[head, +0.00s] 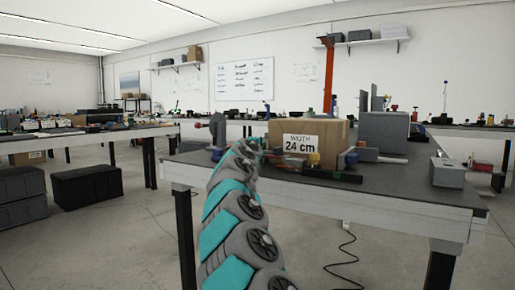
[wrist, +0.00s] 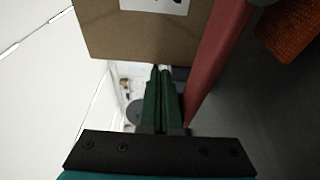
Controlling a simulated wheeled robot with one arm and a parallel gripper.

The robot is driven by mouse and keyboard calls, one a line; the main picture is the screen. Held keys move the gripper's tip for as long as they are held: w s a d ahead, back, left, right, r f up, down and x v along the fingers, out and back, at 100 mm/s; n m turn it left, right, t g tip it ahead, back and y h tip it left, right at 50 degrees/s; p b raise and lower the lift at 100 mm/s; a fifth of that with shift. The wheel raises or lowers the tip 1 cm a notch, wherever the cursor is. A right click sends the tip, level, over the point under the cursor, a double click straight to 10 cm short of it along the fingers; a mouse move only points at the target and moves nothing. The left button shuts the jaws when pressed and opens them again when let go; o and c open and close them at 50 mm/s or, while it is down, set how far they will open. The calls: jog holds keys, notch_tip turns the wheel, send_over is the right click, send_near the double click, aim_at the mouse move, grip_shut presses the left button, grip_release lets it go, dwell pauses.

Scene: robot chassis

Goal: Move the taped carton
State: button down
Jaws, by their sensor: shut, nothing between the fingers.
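The carton (head: 334,138) is a brown box on the dark-topped workbench (head: 420,190). A white label on its front reads "WIDTH 24 cm"; I cannot make out tape. In the wrist view the carton (wrist: 140,38) fills the top, turned sideways, with part of its label at the upper edge. My gripper's green fingers (wrist: 160,70) are together and empty, their tips beside the carton's edge. I cannot tell whether they touch it. In the head view my arm reaches to the carton's left side, and the fingers are hard to make out.
A red bar (wrist: 217,55) lies close to the fingers and carton in the wrist view. Small tools lie before the carton. A grey box (head: 384,134) stands just right of it, and a smaller grey block (head: 447,172) near the bench's right end.

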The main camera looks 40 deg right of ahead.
jog(key=shift+d, duration=0.1)
dwell(0.3)
jog(key=shift+s+d+p, duration=0.4)
jog(key=shift+d+p, duration=0.05)
jog(key=shift+p, duration=0.1)
jog(key=shift+d, duration=0.15)
jog(key=shift+s, duration=0.1)
jog(key=shift+f, duration=0.1)
